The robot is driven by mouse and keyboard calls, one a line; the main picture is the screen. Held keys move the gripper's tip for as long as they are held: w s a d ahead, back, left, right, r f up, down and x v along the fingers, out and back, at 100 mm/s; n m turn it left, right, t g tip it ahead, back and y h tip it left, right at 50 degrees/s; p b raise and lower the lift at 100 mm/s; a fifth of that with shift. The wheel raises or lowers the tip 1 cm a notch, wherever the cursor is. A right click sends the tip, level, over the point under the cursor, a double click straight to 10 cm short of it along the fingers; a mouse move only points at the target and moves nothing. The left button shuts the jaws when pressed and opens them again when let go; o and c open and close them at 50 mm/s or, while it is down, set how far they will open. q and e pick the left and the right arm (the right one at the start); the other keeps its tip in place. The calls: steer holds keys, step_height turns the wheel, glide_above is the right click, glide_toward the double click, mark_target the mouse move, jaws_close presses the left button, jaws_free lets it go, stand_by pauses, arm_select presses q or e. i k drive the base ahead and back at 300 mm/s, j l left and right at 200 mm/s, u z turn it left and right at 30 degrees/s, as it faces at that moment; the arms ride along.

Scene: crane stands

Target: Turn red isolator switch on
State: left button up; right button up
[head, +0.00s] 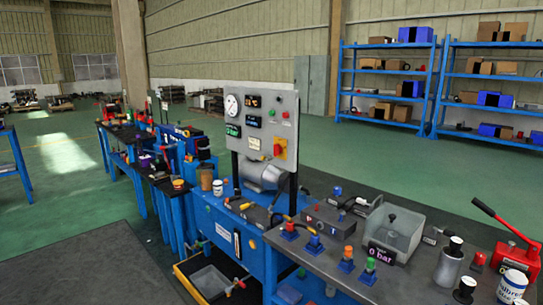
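The red isolator switch (278,150) is a small red knob on a yellow plate. It is on the lower right of an upright grey control panel (262,103). The knob is too small for me to tell its position. Neither of my grippers is in the head view, and nothing of mine covers the switch.
The panel stands behind a silver motor (262,177) on a blue bench. A dark-topped bench (330,262) in front carries valves, a clear box (390,232) and a red hand pump (513,255). Blue shelves (388,85) stand far back; green floor lies open between.

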mark_target(277, 149)
steer(key=i+j+z, duration=0.1)
steer(key=z, duration=0.5)
steer(key=i+j+z, duration=0.4)
steer(key=j, duration=0.15)
steer(key=i+j+z, duration=0.1)
steer(key=j+z, duration=0.15)
steer(key=i+j, duration=0.1)
steer(key=j, duration=0.25)
steer(key=i+j+z, duration=0.1)
steer(key=j, duration=0.2)
steer(key=i+j+z, duration=0.1)
steer(key=j, duration=0.25)
